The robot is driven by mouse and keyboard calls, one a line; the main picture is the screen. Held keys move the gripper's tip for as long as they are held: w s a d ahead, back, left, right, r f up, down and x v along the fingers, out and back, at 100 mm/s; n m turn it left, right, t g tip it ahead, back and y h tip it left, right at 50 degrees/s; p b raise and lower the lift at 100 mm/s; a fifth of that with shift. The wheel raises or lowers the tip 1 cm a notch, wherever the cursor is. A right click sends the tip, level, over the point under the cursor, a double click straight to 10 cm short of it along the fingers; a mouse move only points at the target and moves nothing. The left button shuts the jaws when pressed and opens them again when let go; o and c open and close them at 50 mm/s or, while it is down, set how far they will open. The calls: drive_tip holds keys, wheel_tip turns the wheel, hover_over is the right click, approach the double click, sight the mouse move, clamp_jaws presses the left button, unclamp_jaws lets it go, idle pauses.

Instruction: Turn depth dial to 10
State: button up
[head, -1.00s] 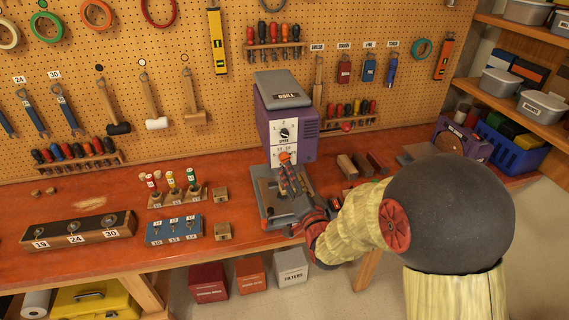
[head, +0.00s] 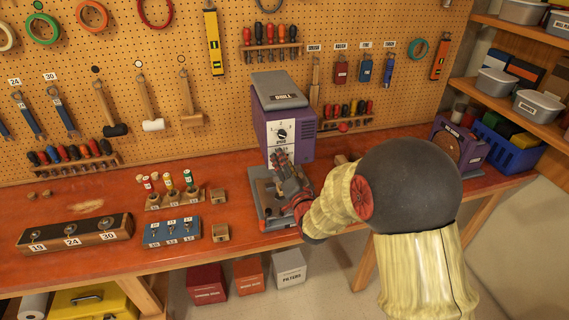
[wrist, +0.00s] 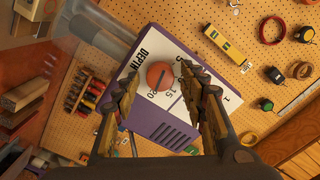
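The purple drill press (head: 298,132) stands on the bench against the pegboard, with a white panel on its front. In the wrist view the depth dial (wrist: 160,76) is a round orange-red knob with a dark line across it, on a white face (wrist: 199,76) with numbers including 1, 5, 15 and 20. The exact dial setting is hard to read. My gripper (wrist: 161,83) is open, with one finger on each side of the dial; contact is not clear. In the head view my gripper (head: 281,160) hides the depth dial, below the black-and-white upper dial (head: 281,134).
Left of the drill press are a rack of colored bits (head: 172,190), a blue switch box (head: 172,231) and a dark wooden block (head: 75,235). A purple device (head: 460,148) stands at the right bench end.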

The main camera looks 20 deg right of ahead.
drive_tip(key=c, duration=1)
drive_tip(key=shift+o, duration=0.2)
drive_tip(key=shift+f+n+b, duration=0.1)
drive_tip(key=shift+n+b, duration=0.2)
drive_tip(key=shift+b, duration=0.15)
drive_tip(key=n+b, duration=1.8)
drive_tip(key=shift+a+n+h, duration=0.2)
drive_tip(key=shift+n+h, duration=0.1)
drive_tip(key=o, duration=1)
